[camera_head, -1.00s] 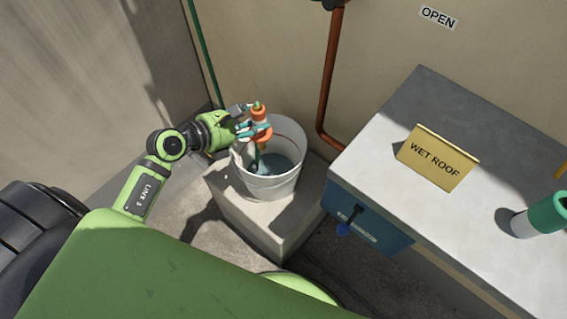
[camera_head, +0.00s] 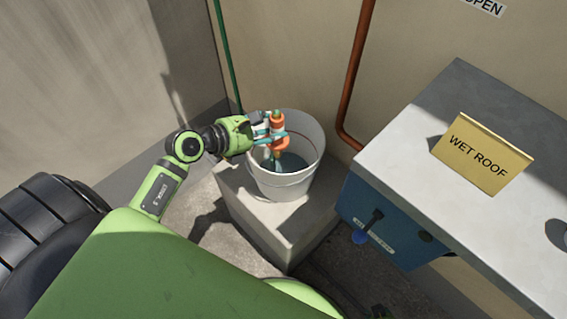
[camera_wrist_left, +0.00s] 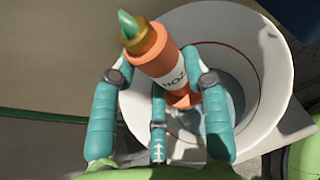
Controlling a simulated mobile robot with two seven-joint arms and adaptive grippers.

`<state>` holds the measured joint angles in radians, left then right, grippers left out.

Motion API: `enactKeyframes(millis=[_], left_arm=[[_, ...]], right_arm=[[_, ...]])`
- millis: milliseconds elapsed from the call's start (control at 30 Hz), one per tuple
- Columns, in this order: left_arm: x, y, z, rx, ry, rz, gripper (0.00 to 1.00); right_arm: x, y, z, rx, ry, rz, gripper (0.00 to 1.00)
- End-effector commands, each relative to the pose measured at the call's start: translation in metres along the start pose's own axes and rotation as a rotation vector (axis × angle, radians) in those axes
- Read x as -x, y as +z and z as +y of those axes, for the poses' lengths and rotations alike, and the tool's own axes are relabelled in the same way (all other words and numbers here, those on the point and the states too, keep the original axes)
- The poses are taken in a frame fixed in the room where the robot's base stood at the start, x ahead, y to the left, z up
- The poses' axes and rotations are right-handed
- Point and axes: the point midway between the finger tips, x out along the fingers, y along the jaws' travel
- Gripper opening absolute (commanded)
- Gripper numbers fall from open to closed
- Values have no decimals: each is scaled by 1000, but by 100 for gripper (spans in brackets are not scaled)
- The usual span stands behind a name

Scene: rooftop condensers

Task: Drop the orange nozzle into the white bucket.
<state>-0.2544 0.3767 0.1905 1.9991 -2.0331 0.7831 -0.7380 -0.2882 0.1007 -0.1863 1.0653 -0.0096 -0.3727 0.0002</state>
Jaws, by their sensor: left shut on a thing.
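The orange nozzle (camera_head: 277,128) is in my left gripper (camera_head: 268,138), which is shut on it. In the left wrist view the nozzle (camera_wrist_left: 170,72), with a green tip and dark lettering, sits between the teal fingers (camera_wrist_left: 160,95). The white bucket (camera_head: 285,187) stands upright on a concrete block. The nozzle is over the bucket's opening, its lower end within the rim's outline in the head view; the exact height is unclear. In the left wrist view the bucket (camera_wrist_left: 277,85) is behind and below the nozzle, with bluish water inside. My right gripper is not in view.
The concrete block (camera_head: 290,237) stands in the corner by the walls. A brown pipe (camera_head: 357,75) and a green pipe (camera_head: 224,50) run down the wall. To the right is a grey counter (camera_head: 430,120) with a yellow "WET ROOF" sign (camera_head: 482,157) and a blue box (camera_head: 385,225) below.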

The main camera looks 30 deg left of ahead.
Motion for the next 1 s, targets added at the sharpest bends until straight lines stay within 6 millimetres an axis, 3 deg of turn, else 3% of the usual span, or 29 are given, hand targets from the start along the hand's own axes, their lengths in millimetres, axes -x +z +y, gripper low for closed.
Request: enactKeyframes(millis=[433, 467, 500, 867, 1000], left_arm=[[-2, -3, 0, 0, 0, -2, 8], [-2, -3, 0, 0, 0, -2, 58], [-2, -3, 0, 0, 0, -2, 74], [-1, -5, 0, 0, -1, 1, 74], [12, -5, 0, 0, 1, 3, 74]], right_arm=[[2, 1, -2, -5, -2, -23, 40], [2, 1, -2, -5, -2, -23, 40], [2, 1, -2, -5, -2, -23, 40], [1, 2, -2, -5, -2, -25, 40], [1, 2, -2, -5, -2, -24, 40]])
